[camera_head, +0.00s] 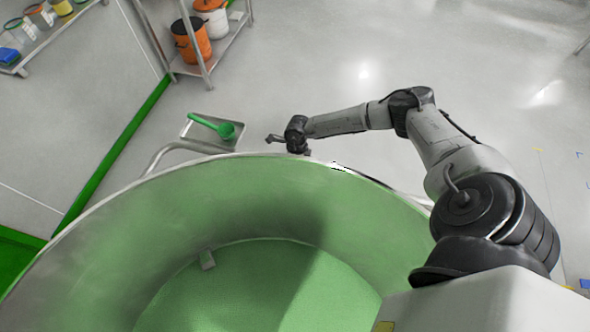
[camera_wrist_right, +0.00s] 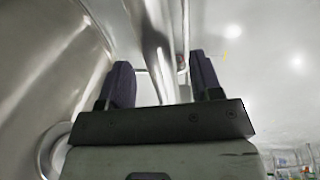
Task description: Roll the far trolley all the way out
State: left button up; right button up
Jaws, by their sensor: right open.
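A large round steel vessel (camera_head: 100,225) with a green-tinted inside fills the lower part of the head view; it appears to be the trolley's bowl. A bent steel tube handle (camera_head: 172,150) sticks out beyond its far left rim. My right gripper (camera_head: 288,143) is just past the far rim, right of that visible tube. In the right wrist view my right gripper (camera_wrist_right: 163,78) is open, with a metal bar (camera_wrist_right: 157,50) running between its two dark fingers. I cannot tell whether they touch it. The trolley's wheels are hidden. My left gripper is not in view.
A green scoop (camera_head: 218,127) lies on a small tray (camera_head: 198,133) beyond the rim. A shelf rack (camera_head: 222,48) with orange and white buckets stands at the back. Another shelf (camera_head: 45,35) is at upper left. The floor (camera_head: 400,55) at back right is clear.

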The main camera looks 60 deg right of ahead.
jog(key=shift+a+f, duration=0.15)
jog(key=shift+f, duration=0.7)
grip_shut()
